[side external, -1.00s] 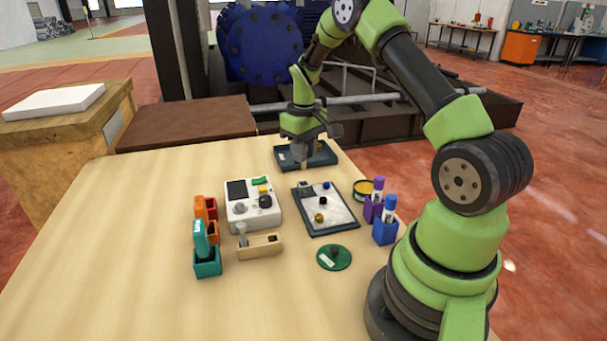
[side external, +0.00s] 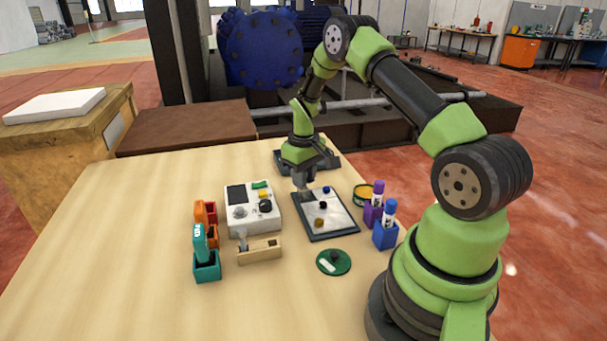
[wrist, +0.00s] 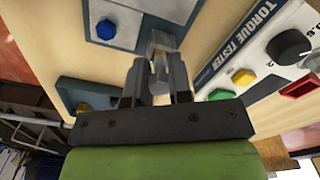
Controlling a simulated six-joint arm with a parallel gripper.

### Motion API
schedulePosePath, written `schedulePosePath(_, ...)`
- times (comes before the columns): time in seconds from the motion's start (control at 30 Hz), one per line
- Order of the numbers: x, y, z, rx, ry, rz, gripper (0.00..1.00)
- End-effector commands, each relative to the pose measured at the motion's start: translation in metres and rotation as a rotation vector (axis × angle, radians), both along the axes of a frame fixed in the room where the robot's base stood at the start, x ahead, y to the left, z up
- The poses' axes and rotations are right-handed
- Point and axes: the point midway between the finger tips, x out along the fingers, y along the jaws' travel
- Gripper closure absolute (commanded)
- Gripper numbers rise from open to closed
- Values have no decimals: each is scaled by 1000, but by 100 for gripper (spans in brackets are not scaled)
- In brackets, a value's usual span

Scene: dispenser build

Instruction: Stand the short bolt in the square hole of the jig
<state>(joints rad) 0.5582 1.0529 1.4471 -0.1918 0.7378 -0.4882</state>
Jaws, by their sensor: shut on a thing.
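My gripper (side external: 303,186) hangs over the table, above the left far edge of the white-matted tray. In the wrist view my gripper (wrist: 159,84) is shut on a grey metal piece, seemingly the short bolt (wrist: 160,68), held between the fingertips. The jig (side external: 262,253) is a pale wooden block at the front left of the tray, apart from my gripper. A grey bolt (side external: 242,240) stands at its left end, and a dark square hole (side external: 273,243) shows at its right end. The jig is not clearly seen in the wrist view.
The white torque tester (side external: 252,209) stands left of my gripper, behind the jig. The white-matted tray (side external: 325,236) holds small knobs. Teal holder (side external: 207,266), orange holders, blue holder (side external: 385,236) and green disc (side external: 334,262) stand around. The front table is clear.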

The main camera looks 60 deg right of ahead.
Motion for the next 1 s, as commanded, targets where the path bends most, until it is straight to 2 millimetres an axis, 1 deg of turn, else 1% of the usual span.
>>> schedulePosePath(0.17,0,0,-3,0,0,0,100)
schedulePosePath(0.2,0,0,-3,0,0,0,71)
schedulePosePath(0.27,0,0,-3,0,0,0,58)
schedulePosePath(0.3,0,0,-3,0,0,0,55)
schedulePosePath(0.53,0,0,-2,0,0,0,55)
schedulePosePath(0.67,0,0,6,-2,-3,-1,55)
schedulePosePath(0.77,1,0,22,-2,-5,-1,55)
schedulePosePath(1.0,0,0,78,-3,-5,-1,55)
